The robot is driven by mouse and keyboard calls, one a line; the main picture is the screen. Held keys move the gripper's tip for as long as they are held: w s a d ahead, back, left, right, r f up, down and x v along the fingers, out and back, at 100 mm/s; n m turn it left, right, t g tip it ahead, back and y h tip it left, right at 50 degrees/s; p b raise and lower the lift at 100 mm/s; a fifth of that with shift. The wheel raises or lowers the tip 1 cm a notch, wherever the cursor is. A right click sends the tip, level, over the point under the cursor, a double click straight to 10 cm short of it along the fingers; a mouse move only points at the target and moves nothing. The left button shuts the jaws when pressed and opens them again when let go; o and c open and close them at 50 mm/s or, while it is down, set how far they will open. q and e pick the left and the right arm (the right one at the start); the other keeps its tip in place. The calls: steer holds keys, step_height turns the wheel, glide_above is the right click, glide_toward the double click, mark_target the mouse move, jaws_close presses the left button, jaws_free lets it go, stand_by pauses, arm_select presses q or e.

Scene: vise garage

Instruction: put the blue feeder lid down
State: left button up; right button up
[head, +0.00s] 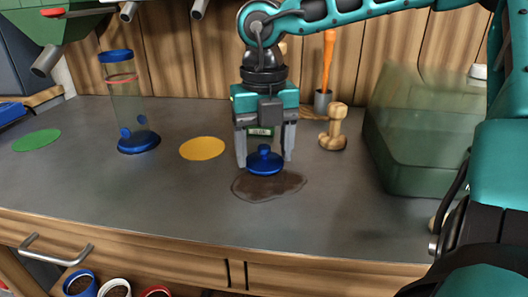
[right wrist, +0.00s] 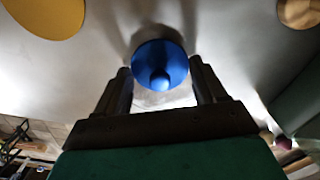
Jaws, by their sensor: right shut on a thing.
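The blue feeder lid (head: 265,162) is a small round disc with a knob on top. My right gripper (head: 265,160) points down and is shut on it, one finger on each side. The lid is just above or on the counter, over a dark brown stain; I cannot tell whether it touches. In the right wrist view the lid (right wrist: 160,65) sits between the fingertips (right wrist: 162,80). A clear tube feeder (head: 125,100) with a blue cap and blue base stands at the left.
A yellow disc (head: 202,148) and a green disc (head: 37,140) lie flat on the grey counter (head: 110,185). A wooden peg-like piece (head: 334,128) stands right of the gripper. A translucent green bin (head: 415,150) is farther right. The counter's front left is clear.

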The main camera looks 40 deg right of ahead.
mark_target(264, 146)
steer(key=shift+f, duration=0.25)
steer(key=o, duration=1)
arm_select(q)
steer(key=shift+w+r, duration=0.15)
steer(key=shift+r, duration=0.05)
arm_select(e)
steer(key=shift+r, duration=0.1)
steer(key=shift+r, duration=0.35)
arm_select(q)
steer(key=p, duration=0.1)
steer(key=a+r+p, duration=0.1)
steer(key=p, duration=0.1)
steer(key=shift+s+r+p, duration=0.2)
steer(key=shift+r+p, duration=0.05)
steer(key=shift+p, duration=0.05)
arm_select(e)
step_height(264, 146, up, 12)
steer(key=shift+f, duration=0.2)
